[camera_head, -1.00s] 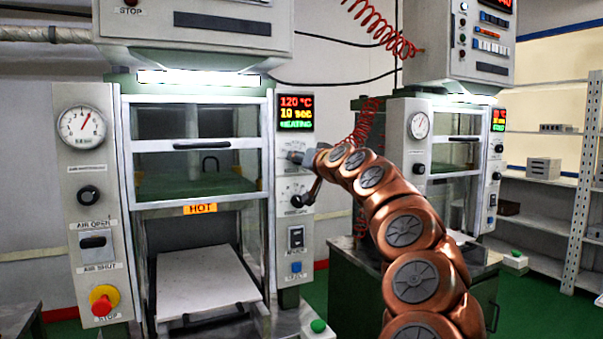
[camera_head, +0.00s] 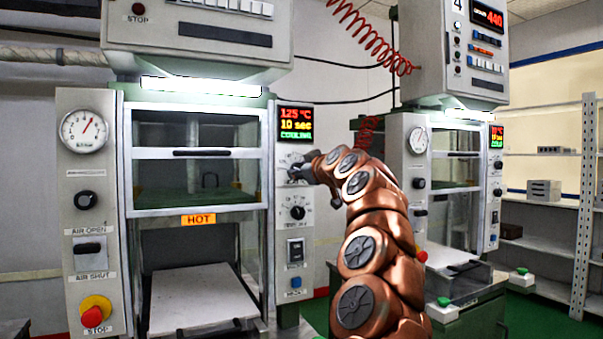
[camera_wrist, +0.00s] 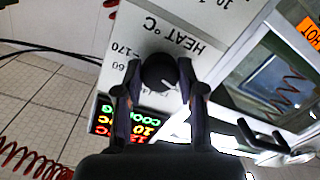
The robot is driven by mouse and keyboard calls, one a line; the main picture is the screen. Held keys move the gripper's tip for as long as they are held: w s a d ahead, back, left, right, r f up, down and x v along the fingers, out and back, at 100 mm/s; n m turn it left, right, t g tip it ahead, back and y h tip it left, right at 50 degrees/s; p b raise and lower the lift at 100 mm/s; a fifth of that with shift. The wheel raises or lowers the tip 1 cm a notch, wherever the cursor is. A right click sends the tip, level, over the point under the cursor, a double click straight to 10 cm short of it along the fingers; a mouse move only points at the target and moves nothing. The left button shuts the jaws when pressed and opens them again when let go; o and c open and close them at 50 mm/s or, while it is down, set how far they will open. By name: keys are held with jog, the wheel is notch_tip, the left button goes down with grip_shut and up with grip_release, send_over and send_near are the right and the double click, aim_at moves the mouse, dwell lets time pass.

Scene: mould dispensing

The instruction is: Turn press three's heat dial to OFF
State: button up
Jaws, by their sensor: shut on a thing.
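The near press carries a black heat dial on its right-hand panel (camera_head: 284,232). In the wrist view the dial (camera_wrist: 159,72) sits by the printed "HEAT °C" and part of a number scale with "170". My gripper (camera_wrist: 158,66) is shut on the dial, one finger on each side. A white pointer line shows on the dial, but the mark it points at is not clear. In the head view my gripper (camera_head: 298,170) covers the dial. The display (camera_head: 295,123) above it reads 125 °C, 10 sec and a green "COOLING".
A second black dial (camera_head: 297,213) sits just below my gripper, with switches under it. A "HOT" label (camera_head: 198,220) is on the press frame. Another press (camera_head: 408,150), marked 4 above, stands to the right, with shelves (camera_head: 545,210) beyond.

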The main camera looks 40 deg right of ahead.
jog(key=shift+r+n+b, duration=0.2)
jog(key=shift+n+b, duration=0.15)
jog(key=shift+n, duration=1.15)
jog(key=shift+s, duration=0.1)
jog(key=o, duration=1.1)
jog(key=shift+f, duration=0.1)
jog(key=shift+o, duration=0.2)
jog(key=v, duration=1.1)
jog(key=shift+s+a, duration=0.25)
jog(key=shift+s, duration=0.15)
